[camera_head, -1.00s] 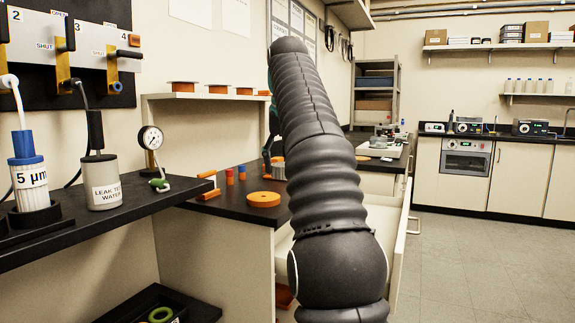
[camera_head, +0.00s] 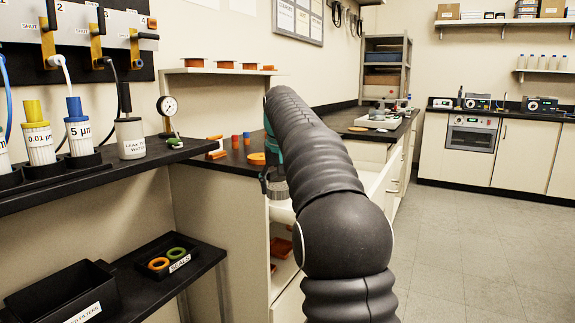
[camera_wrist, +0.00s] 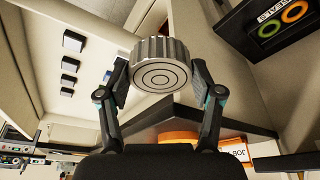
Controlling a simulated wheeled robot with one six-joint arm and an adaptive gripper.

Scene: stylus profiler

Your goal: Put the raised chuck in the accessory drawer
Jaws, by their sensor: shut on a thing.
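The raised chuck (camera_wrist: 160,65) is a ribbed silver metal cylinder with concentric rings on its face. My gripper (camera_wrist: 160,78) is shut on its sides in the wrist view. In the head view the chuck (camera_head: 277,189) shows as a small ribbed piece left of my arm, by the front edge of the dark bench. An open cream drawer (camera_head: 372,180) shows partly behind my arm. In the wrist view a cream tray-like surface (camera_wrist: 95,35), apparently the drawer's inside, lies to the left of the chuck and holds several small dark blocks. My arm hides much of the drawer.
The dark bench (camera_head: 228,165) carries an orange disc (camera_head: 257,158) and small red and blue pieces. A shelf unit with orange parts (camera_head: 282,246) stands below. A seals tray (camera_head: 190,262) and filter stand are at left. The floor (camera_head: 470,240) at right is clear.

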